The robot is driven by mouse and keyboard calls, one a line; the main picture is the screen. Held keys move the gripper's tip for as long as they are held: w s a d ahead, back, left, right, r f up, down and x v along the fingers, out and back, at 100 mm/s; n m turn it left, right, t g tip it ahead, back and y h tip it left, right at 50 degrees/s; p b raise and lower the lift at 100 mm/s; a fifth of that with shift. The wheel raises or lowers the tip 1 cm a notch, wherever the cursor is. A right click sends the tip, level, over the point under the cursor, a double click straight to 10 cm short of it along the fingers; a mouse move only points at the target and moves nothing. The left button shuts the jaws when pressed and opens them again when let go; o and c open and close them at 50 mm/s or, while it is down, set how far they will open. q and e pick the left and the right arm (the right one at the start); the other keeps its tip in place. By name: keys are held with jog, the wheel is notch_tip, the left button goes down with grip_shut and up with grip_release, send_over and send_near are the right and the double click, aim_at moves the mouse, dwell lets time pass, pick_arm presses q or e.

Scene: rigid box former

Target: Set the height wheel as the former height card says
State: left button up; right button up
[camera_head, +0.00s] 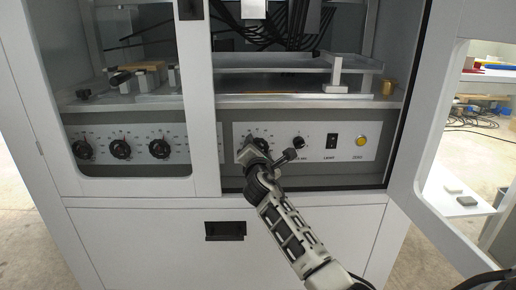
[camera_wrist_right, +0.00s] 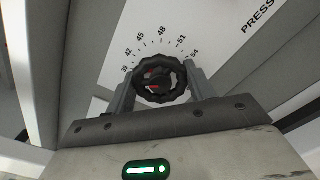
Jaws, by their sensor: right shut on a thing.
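The height wheel (camera_wrist_right: 160,80) is a black scalloped knob with a numbered scale arc around it, reading from about 39 through 42, 45, 48 and 51 to 54. Red marks show on its face, but I cannot tell surely which number they point to. My right gripper (camera_wrist_right: 161,84) is shut on the wheel, one finger on each side. In the head view my right gripper (camera_head: 254,152) reaches up to the panel and covers most of the wheel. No former height card is legible in either view. My left gripper is not in view.
The control panel (camera_head: 345,158) also carries a small knob (camera_head: 299,143), a black switch (camera_head: 332,141) and a yellow button (camera_head: 361,141). More black dials (camera_head: 120,149) sit behind the left door window. The right cabinet door (camera_head: 420,160) stands open beside my arm.

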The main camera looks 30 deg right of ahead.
jog(key=m, duration=0.4)
jog(key=shift+f, duration=0.1)
pick_arm(q)
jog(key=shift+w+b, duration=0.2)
jog(key=shift+b, duration=0.1)
pick_arm(e)
jog(key=shift+m, duration=1.2)
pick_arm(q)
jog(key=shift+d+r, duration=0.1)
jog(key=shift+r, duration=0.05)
pick_arm(e)
jog(key=o, duration=1)
jog(key=shift+c, duration=0.2)
